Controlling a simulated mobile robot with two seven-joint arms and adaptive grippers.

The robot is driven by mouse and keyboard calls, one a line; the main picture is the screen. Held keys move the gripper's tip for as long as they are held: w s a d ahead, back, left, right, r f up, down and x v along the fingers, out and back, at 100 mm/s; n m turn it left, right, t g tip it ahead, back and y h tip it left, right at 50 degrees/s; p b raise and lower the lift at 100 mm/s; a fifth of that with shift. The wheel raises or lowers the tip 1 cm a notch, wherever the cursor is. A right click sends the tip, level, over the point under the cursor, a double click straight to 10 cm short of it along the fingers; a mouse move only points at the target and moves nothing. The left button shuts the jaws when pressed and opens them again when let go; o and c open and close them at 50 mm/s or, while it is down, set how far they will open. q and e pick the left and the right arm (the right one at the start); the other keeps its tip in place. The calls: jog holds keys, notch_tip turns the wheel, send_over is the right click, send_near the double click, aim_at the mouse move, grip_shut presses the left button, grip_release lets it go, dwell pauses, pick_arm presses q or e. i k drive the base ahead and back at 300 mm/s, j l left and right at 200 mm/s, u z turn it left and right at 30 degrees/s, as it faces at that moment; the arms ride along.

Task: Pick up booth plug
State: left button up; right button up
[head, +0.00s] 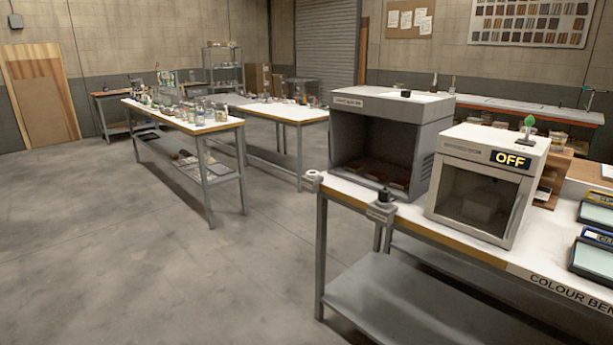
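A small black plug-like object (385,195) sits at the front edge of the colour bench, just before the large grey booth. It is small in view, and I cannot tell for sure that it is the booth plug. A grey box with a label (381,212) is right below it on the bench edge. The large grey light booth (343,137) stands open-fronted behind it, with several dark reddish pieces on its floor. Neither of my grippers is in view.
A white cabinet with an OFF display (481,200) stands right of the booth. A white roll (313,177) lies at the bench's left corner. A long table (222,124) with several jars stands further back left. The concrete floor (110,255) at left is clear.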

aim_at(384, 194)
jog(key=i+j+z, duration=0.1)
jog(key=z, duration=0.25)
jog(key=i+j+z, duration=0.15)
jog(key=z, duration=0.2)
jog(key=i+j+z, duration=0.15)
jog(key=z, duration=0.25)
jog(key=i+j+z, duration=0.1)
jog(key=j, duration=0.2)
jog(key=i+j+z, duration=0.15)
jog(key=j, duration=0.2)
jog(key=j+z, duration=0.1)
jog(key=j, duration=0.2)
jog(key=i+j, duration=0.1)
jog(key=j, duration=0.2)
jog(key=i+j, duration=0.1)
jog(key=j, duration=0.25)
jog(key=i+j+z, duration=0.1)
jog(key=j, duration=0.2)
